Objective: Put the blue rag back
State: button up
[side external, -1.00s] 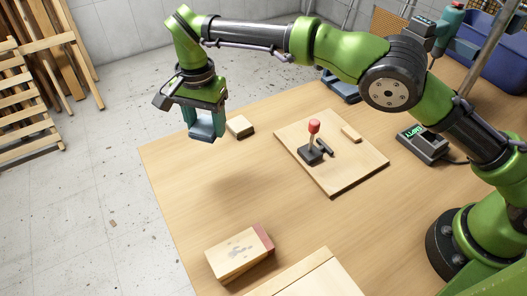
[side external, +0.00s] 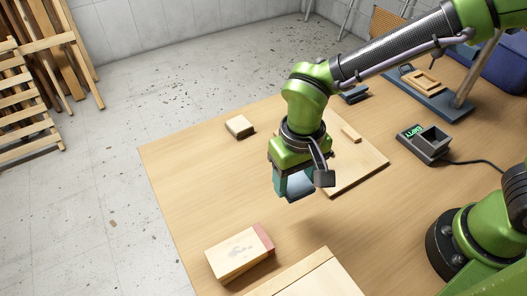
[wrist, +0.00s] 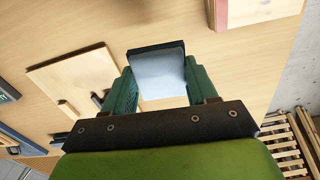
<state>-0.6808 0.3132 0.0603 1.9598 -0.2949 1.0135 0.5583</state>
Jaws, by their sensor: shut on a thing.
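The blue rag (side external: 297,187) is a pale blue, folded-looking piece with a dark edge. It is held between the teal fingers of my gripper (side external: 293,181), above the middle of the table. In the wrist view the rag (wrist: 163,75) fills the space between both fingers, its dark edge at the far side. My gripper is shut on it and points down, apart from the table. It hangs by the front left edge of a wooden board (side external: 365,168). My wrist hides part of that board and the red-knobbed lever on it.
A wooden block with a red end (side external: 240,253) lies at the front left, and a small block (side external: 239,127) at the back left. A grey open box with a green display (side external: 425,144) stands to the right. A blue bin (side external: 505,68) is at the back right.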

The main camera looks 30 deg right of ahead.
send_over(291, 211)
jog(key=shift+n, duration=0.4)
notch_tip(291, 211, down, 4)
jog(key=shift+d+f, duration=0.1)
jog(key=shift+f, duration=2.35)
jog(key=shift+f, duration=0.15)
jog(key=o, duration=1)
